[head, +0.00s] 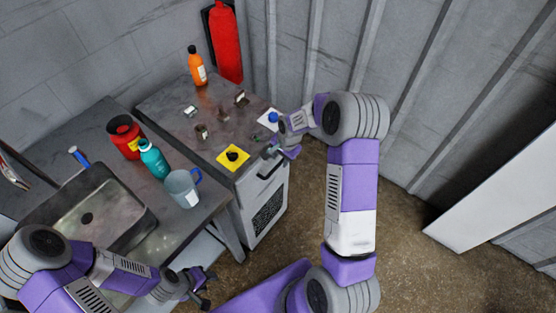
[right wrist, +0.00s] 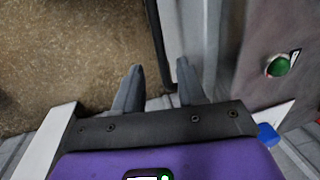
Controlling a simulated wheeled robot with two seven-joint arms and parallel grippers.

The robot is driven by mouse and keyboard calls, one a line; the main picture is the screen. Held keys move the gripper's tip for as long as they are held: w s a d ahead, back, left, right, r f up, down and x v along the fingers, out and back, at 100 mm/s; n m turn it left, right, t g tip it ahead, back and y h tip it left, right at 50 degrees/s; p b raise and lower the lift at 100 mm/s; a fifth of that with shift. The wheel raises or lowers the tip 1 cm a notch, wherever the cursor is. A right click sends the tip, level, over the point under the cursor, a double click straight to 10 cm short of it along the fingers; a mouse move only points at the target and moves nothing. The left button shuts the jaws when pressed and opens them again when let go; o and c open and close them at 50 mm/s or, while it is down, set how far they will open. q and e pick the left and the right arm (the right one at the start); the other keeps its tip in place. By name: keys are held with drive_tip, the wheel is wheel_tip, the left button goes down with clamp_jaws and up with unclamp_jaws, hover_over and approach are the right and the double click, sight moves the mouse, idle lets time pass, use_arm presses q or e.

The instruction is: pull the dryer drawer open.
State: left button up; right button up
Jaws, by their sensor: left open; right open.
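The dryer (head: 243,205) is the pale cabinet under the right-hand worktop in the head view, with a dark vent grille on its front. Its drawer front looks flush with the cabinet. A dark bar handle (head: 270,170) is near the top of that front, partly hidden by my right gripper (head: 278,153). In the right wrist view, my right gripper (right wrist: 160,80) is open, and the dark bar handle (right wrist: 158,45) runs into the gap between its fingers; contact cannot be told. My left gripper (head: 205,289) is open and empty, low in front of the sink counter.
The worktop (head: 172,118) holds an orange bottle (head: 197,66), several small metal parts and a yellow plate (head: 234,157). The left counter has a sink (head: 90,210), mug (head: 182,188), teal bottle (head: 153,160) and red container (head: 125,137). Floor (head: 415,275) at right is clear.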

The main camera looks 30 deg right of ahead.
sight(278, 165)
drive_tip(key=shift+w+a+f, duration=0.1)
drive_tip(key=shift+w+f, duration=0.1)
drive_tip(key=shift+f, duration=0.75)
drive_tip(key=shift+w+a+f, duration=0.1)
drive_tip(key=shift+w+f, duration=0.1)
drive_tip(key=shift+f, duration=0.75)
clamp_jaws()
